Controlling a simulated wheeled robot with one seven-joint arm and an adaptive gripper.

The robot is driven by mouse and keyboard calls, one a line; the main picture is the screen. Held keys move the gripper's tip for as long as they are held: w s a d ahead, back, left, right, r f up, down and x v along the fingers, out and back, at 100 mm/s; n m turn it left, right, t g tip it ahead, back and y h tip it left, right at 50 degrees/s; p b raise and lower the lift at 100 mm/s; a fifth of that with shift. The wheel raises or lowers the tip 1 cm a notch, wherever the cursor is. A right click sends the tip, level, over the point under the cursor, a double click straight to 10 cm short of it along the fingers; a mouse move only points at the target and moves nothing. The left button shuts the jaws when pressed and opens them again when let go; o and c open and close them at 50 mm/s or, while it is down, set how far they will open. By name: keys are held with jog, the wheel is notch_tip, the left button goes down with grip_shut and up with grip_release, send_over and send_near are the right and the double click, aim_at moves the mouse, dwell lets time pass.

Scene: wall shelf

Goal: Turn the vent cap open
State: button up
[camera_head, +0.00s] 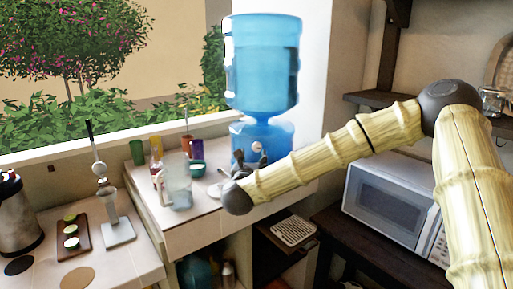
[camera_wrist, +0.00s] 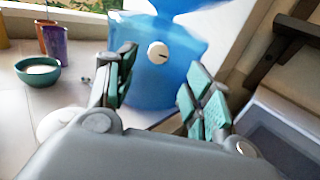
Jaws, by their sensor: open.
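The vent cap, a small white round knob with a dark slit, is on the front of the blue water dispenser. It shows in the wrist view (camera_wrist: 158,52) and in the head view (camera_head: 256,147). The blue dispenser (camera_head: 262,65) stands at the back of the counter, a large bottle on top. My gripper (camera_wrist: 160,80) is open and empty, its teal-padded fingers spread. The cap appears between and beyond the fingertips in the wrist view, and no contact shows. In the head view my gripper (camera_head: 248,165) is just in front of the dispenser's lower part, under the cap.
A clear pitcher (camera_head: 178,188), a teal bowl (camera_wrist: 38,72) and coloured cups (camera_head: 156,149) stand left of my gripper. A white microwave (camera_head: 388,200) sits on a dark shelf to the right. A tray (camera_head: 72,238) lies at the left.

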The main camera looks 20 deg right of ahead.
aim_at(257, 147)
jog(key=p+x, duration=0.3)
jog(key=x, duration=0.6)
jog(key=shift+w+d+f+p, duration=0.1)
jog(key=shift+w+f+p, duration=0.05)
jog(key=shift+w+p, duration=0.2)
jog(key=c, duration=1)
